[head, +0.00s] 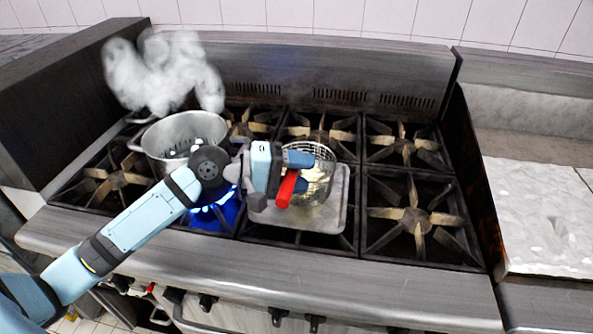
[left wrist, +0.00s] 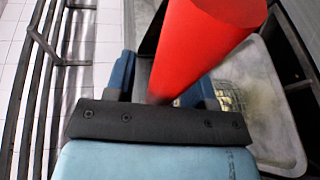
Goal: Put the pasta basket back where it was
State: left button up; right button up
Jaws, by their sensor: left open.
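The pasta basket (head: 322,182) is a round wire mesh basket with a red handle (head: 286,190). It sits on a grey metal tray (head: 338,212) on the stove, and something pale shows inside it. My left gripper (head: 296,172) is at the handle, with its blue fingers apart. In the left wrist view the red handle (left wrist: 208,40) runs between the two open fingers (left wrist: 160,85), and a bit of mesh (left wrist: 231,101) shows behind one finger. A steel pot (head: 180,130) stands on the burner to the left, partly hidden by my wrist. My right gripper is not in view.
Steam (head: 165,72) rises above the pot. The burner grates on the right (head: 415,218) are empty. A white textured slab (head: 540,215) lies on the right counter.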

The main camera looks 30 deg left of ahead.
pick_arm(q)
jog(key=b+v, duration=0.2)
jog(key=v, duration=1)
jog(key=shift+r, duration=0.15)
